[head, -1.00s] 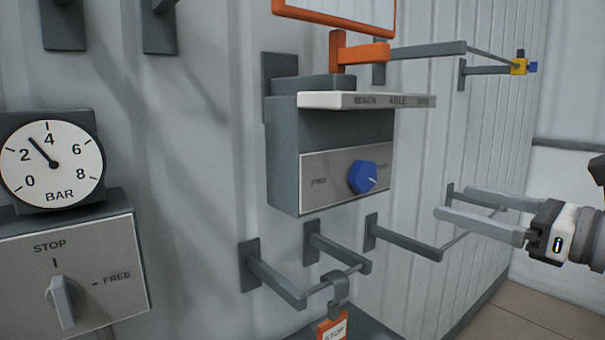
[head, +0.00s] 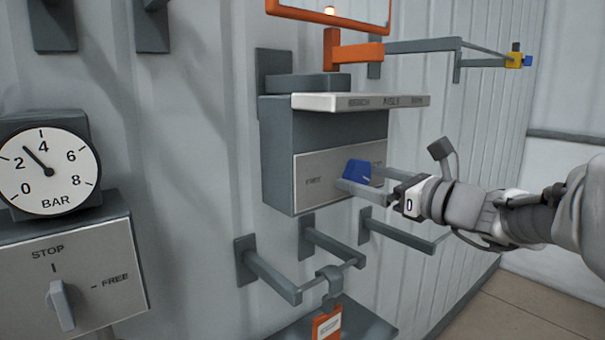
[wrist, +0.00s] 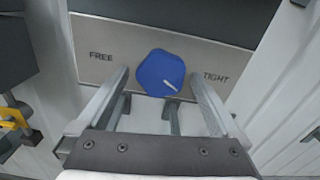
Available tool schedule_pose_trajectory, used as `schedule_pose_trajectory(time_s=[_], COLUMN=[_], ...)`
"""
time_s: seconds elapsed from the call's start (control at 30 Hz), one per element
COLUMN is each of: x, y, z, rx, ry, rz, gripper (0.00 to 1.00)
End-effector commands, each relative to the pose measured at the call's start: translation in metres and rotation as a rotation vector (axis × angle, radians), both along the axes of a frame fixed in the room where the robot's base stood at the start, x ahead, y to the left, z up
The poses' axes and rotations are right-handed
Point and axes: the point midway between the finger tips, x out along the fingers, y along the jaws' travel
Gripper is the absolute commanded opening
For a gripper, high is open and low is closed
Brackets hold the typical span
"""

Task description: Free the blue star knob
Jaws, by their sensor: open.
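The blue star knob (head: 357,171) sits on the pale front plate (head: 318,181) of a dark grey wall box. In the wrist view the knob (wrist: 161,73) is between the words FREE at left and TIGHT at right, its white mark pointing toward TIGHT. My gripper (head: 357,189) is open at the knob in the head view. In the wrist view my gripper (wrist: 160,82) has one finger on each side of the knob, with gaps showing. The fingers hide part of the plate and the TIGHT label in the head view.
A white shelf (head: 360,101) juts out above the knob. Grey bracket arms (head: 268,275) stick out below, one carrying an orange tag (head: 327,324). A gauge (head: 44,172) and a grey STOP/FREE switch (head: 60,305) are at the left.

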Motion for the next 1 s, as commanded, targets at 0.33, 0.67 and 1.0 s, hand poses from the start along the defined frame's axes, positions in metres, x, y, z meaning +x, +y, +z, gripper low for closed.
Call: schedule_pose_trajectory(time_s=[0.33, 0.67, 1.0], x=[0.004, 0.0037, 0.0037], y=[0.0029, 0.0027, 0.0024], z=[-0.0002, -0.0001, -0.0013], rx=[-0.001, -0.001, -0.014], ry=[-0.001, -0.001, -0.01], rz=[0.0, 0.0, -0.001], gripper=[1.0, 0.42, 0.2])
